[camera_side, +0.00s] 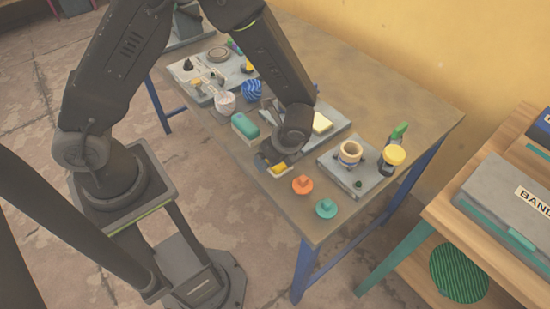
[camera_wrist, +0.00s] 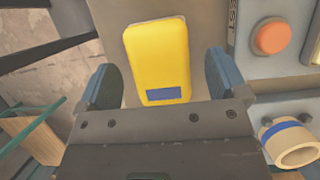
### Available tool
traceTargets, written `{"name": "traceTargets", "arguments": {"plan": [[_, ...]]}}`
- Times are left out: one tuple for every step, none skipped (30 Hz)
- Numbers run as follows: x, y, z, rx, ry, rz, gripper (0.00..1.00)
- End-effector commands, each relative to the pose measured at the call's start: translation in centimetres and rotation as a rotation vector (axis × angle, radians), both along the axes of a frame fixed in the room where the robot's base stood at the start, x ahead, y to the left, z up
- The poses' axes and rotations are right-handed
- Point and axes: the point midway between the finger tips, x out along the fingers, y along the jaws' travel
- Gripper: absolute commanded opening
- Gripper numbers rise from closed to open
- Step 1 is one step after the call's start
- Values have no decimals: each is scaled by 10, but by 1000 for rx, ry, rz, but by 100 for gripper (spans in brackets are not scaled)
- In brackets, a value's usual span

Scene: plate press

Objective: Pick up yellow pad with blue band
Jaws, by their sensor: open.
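The yellow pad with a blue band (camera_wrist: 157,50) lies in the upper middle of the wrist view, its blue patch at the end nearest my gripper. My gripper (camera_wrist: 163,80) is open, with one finger on each side of the pad's near end and gaps on both sides. In the side view my gripper (camera_side: 271,163) is low over the near edge of the table, and a yellow piece (camera_side: 280,168) shows beside its fingers. I cannot tell how far above the table the fingertips are.
On the table (camera_side: 400,105) stand a grey plate with a cream ring (camera_side: 350,153), an orange knob (camera_side: 302,185), a teal knob (camera_side: 326,208), a teal rounded block (camera_side: 245,125) and a pale yellow pad (camera_side: 322,123). An orange button (camera_wrist: 270,37) shows right of my gripper.

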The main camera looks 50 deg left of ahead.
Motion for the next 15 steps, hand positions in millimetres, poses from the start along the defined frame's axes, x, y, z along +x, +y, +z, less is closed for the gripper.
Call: {"name": "traceTargets", "arguments": {"plan": [[0, 3, -7, 0, 1, -1, 92], [0, 4, -9, 1, 2, 0, 92], [0, 5, -12, 0, 1, 0, 92], [0, 5, -13, -1, 1, 0, 92], [0, 6, -14, -1, 0, 0, 92], [0, 6, -15, -1, -1, 1, 92], [1, 6, -15, -2, -2, 0, 92], [1, 6, -15, -2, -2, 0, 92], [1, 6, -15, -2, -2, 0, 92], [1, 6, -15, -1, -2, 0, 92], [1, 6, -15, -1, -2, 0, 92], [1, 6, -14, -1, -2, -1, 90], [1, 6, -14, -1, -2, -1, 87], [1, 6, -14, -1, -2, -1, 84], [0, 6, -14, -1, -2, -1, 80]]}}
